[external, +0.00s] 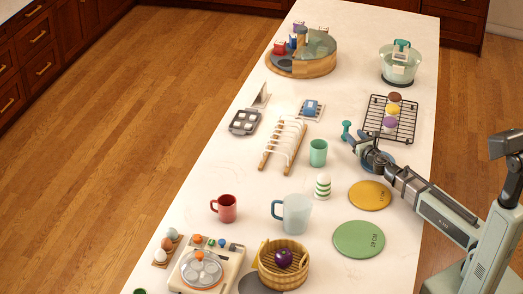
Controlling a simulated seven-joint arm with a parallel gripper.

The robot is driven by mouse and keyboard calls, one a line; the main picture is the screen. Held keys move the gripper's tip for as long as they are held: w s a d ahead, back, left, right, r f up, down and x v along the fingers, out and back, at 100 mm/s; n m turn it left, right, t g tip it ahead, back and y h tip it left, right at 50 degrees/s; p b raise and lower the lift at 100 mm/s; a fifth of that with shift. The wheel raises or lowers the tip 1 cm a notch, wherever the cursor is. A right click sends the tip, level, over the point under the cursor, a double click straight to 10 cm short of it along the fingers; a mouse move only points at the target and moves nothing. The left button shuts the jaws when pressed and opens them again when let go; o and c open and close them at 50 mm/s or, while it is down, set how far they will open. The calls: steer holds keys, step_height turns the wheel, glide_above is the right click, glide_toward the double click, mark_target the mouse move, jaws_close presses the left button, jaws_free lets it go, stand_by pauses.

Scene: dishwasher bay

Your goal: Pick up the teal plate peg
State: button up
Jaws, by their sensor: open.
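A small teal peg with a rounded top (346,128) stands on the white counter, left of the wire rack. My gripper (358,142) is low over the counter just right of the peg, with its jaws open. The picture is too small to tell whether a finger touches the peg. A blue plate (384,161) lies partly hidden under my gripper and wrist.
A wire rack (408,121) with round items stands behind my wrist. A teal cup (318,152) and a wooden dish rack (272,152) are to the left. A yellow plate (369,195) and a green plate (359,239) lie nearer. Bare counter lies behind the peg.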

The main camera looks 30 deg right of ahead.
mark_target(347, 130)
steer(key=shift+f, duration=0.6)
steer(key=shift+w+d, duration=0.15)
steer(key=shift+w, duration=1.75)
steer(key=shift+w+d, duration=0.1)
steer(key=shift+w, duration=1.8)
steer(key=shift+s, duration=0.1)
jaws_close()
steer(key=shift+r, duration=0.15)
